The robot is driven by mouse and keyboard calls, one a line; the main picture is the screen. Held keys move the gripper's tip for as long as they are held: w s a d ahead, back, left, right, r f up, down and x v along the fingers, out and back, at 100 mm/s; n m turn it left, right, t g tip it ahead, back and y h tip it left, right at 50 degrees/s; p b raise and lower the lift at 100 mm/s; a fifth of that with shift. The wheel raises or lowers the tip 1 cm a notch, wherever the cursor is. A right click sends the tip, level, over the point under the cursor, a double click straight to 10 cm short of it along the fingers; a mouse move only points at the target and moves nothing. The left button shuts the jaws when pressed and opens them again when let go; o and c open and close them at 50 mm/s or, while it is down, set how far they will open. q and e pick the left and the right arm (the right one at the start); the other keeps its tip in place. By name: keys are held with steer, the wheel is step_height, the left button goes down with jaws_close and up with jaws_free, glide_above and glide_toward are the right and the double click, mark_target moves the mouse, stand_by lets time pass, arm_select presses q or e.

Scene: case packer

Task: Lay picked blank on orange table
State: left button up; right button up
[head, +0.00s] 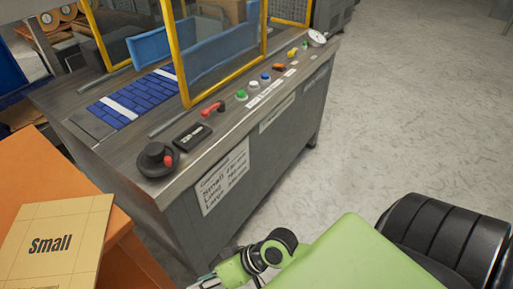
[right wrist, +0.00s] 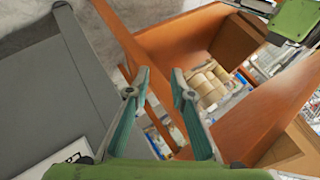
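The blank is a flat tan cardboard sheet (head: 55,262) printed "Small", at the lower left of the head view. It appears to lie flat over the orange table (head: 45,172); whether it fully touches the top cannot be told. My right gripper (right wrist: 160,80) is open and empty in the right wrist view, beside orange panels of the table (right wrist: 165,45). In the head view the right arm is low in the middle, its fingertips cut off. A green and dark part, probably of my left arm, shows at the top right of the wrist view; its fingers are unclear.
The grey case packer (head: 260,130) stands right of the orange table, with a row of buttons, a black knob (head: 155,158) and yellow-framed guards on top. Open floor (head: 420,110) lies beyond.

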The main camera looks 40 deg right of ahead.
steer(key=s+d+f+g+h, duration=0.1)
steer(key=s+d+f+h, duration=0.1)
steer(key=d+f+h, duration=0.2)
steer(key=s+d+f+n+g+h, duration=0.1)
steer(key=s+d+f+h, duration=0.2)
steer(key=d+f, duration=0.3)
steer(key=d+h, duration=0.1)
steer(key=d, duration=0.2)
steer(key=shift+s+d+f, duration=0.15)
steer(key=shift+s+f, duration=0.1)
steer(key=shift+s, duration=0.05)
